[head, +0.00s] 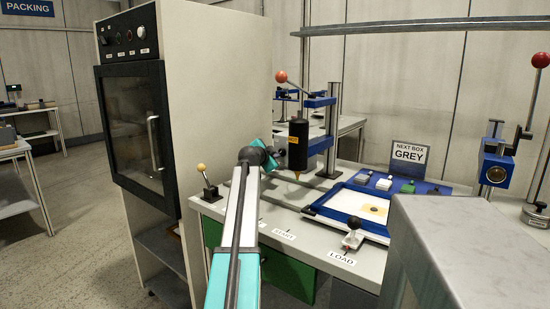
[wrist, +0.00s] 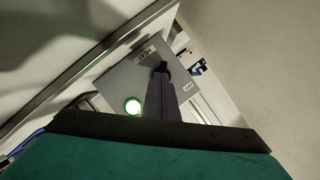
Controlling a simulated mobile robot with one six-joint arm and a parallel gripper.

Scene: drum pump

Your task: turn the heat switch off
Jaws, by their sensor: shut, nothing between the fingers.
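In the wrist view a grey switch box (wrist: 120,80) carries a label that appears to read HEAT (wrist: 145,53) and another that appears to read OFF (wrist: 188,86). A green lamp (wrist: 133,106) on its face is lit. A small black switch lever (wrist: 163,67) shows at the tip of my gripper (wrist: 162,76). My gripper is shut and empty, its fingers in front of the box and partly hiding its face. I cannot tell whether the fingertips touch the lever. In the head view my arm reaches forward beside the bench; the switch box cannot be made out there.
A tall oven cabinet (head: 130,130) stands left of my arm. The bench (head: 300,240) holds a black heated press head (head: 298,145), a blue-framed tray (head: 322,207) and a ball-topped lever (head: 206,183). A grey block (head: 460,250) fills the lower right.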

